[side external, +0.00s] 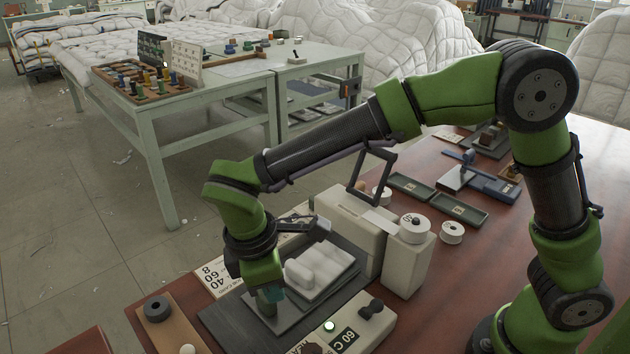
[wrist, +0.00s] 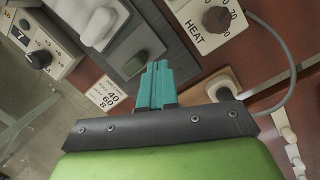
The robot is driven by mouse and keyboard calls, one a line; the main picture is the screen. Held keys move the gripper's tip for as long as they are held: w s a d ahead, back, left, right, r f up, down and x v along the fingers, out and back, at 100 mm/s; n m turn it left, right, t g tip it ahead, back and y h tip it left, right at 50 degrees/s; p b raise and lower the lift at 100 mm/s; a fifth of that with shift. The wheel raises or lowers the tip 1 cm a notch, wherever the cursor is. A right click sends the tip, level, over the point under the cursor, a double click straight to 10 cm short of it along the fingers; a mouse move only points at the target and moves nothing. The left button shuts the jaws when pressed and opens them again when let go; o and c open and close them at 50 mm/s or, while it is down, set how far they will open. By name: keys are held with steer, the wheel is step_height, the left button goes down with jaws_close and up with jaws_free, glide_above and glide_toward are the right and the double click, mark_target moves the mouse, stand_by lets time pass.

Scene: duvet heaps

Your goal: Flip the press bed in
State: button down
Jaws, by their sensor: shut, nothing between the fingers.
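The press bed (side external: 335,292) is a grey plate with pale raised blocks on it, lying flat before the cream press body (side external: 365,225) in the side view. In the wrist view the bed (wrist: 140,40) fills the upper middle, with a white block (wrist: 98,27) on it. My gripper (side external: 268,300) points down at the bed's near left part; its teal fingers (wrist: 157,85) are shut with nothing between them. They appear over the bed's edge in the wrist view. I cannot tell whether they touch it. My fingers hide part of that edge.
A heat knob (wrist: 216,19) and a 60 C control panel (side external: 345,335) sit close beside the bed. A dark frame handle (side external: 372,172) rises behind. White spools (side external: 414,229) and green trays (side external: 455,208) stand to the right. A cable (wrist: 292,60) curves at the wrist view's right.

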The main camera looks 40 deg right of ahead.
mark_target(324, 283)
steer(key=f+n, duration=0.2)
steer(key=f, duration=0.1)
steer(key=w+f+n+h, duration=0.1)
steer(key=f+n, duration=0.1)
steer(key=f, duration=0.1)
steer(key=w+f+n+h, duration=0.1)
steer(key=f, duration=0.3)
steer(key=shift+d+n, duration=0.1)
steer(key=shift+n, duration=0.3)
steer(key=d, duration=0.3)
steer(key=shift+d, duration=0.55)
steer(key=d, duration=0.8)
steer(key=shift+d, duration=0.2)
steer(key=shift+f, duration=0.1)
